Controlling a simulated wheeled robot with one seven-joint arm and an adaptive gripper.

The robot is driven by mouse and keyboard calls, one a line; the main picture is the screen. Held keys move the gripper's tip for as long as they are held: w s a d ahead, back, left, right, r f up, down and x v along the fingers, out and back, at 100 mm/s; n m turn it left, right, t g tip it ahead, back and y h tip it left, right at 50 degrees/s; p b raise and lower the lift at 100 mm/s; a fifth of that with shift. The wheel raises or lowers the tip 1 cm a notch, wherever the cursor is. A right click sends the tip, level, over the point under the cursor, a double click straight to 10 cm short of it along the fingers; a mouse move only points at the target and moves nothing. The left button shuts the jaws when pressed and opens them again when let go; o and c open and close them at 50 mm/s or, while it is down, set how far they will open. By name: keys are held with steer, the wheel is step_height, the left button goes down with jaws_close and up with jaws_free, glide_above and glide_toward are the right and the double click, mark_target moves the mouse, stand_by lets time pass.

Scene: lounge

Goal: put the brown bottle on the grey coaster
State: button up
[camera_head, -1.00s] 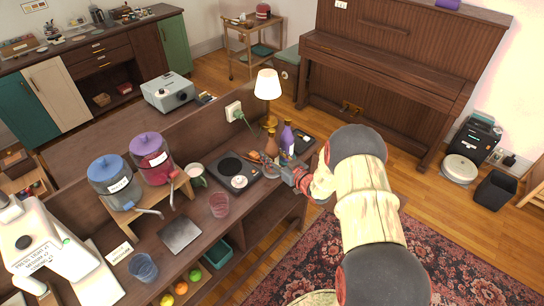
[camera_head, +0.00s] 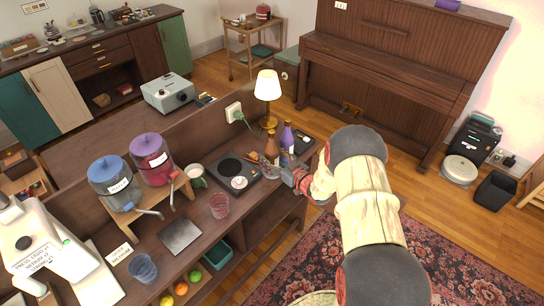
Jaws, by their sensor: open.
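The brown bottle (camera_head: 271,151) stands upright on the long wooden counter, left of a purple bottle (camera_head: 287,138) and in front of the lamp. My gripper (camera_head: 281,173) is open, low at the counter's right part, just in front of the brown bottle. Its fingers are small in the picture, and I cannot tell whether they touch the bottle. A flat grey square (camera_head: 180,235) lies farther left on the counter, in front of the dispensers; it looks like the grey coaster, but I cannot be sure. Nothing stands on it.
A dark hot plate (camera_head: 222,180) with a small white object lies between bottle and grey square. A pink glass (camera_head: 219,206), a mug (camera_head: 195,174) and two drink dispensers (camera_head: 116,184) stand nearby. The lamp (camera_head: 267,87) is behind the bottles. A blue glass (camera_head: 143,268) is farther left.

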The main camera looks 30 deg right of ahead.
steer(key=p+v, duration=0.2)
steer(key=v, duration=1)
steer(key=w+r+g+h, duration=0.25)
steer(key=w+r, duration=0.25)
steer(key=r, duration=0.5)
steer(key=s+a+r+m+g+h, duration=0.1)
steer(key=s+a+r+g+h, duration=0.2)
steer(key=r, duration=0.7)
steer(key=s+a+r+g+y, duration=0.1)
steer(key=s+a+r, duration=0.1)
steer(key=s+a, duration=0.4)
steer(key=s+a+r+g+y, duration=0.1)
steer(key=s+a, duration=0.5)
steer(key=s, duration=0.7)
steer(key=s+a+r+g+y, duration=0.1)
steer(key=s+a+r+g, duration=0.2)
steer(key=s+a, duration=0.3)
steer(key=s, duration=0.3)
steer(key=shift+s+a+r+m, duration=0.2)
steer(key=shift+r+m, duration=0.1)
steer(key=shift+m, duration=0.1)
steer(key=shift+f+b, duration=0.15)
steer(key=shift+b, duration=0.2)
steer(key=shift+f, duration=0.2)
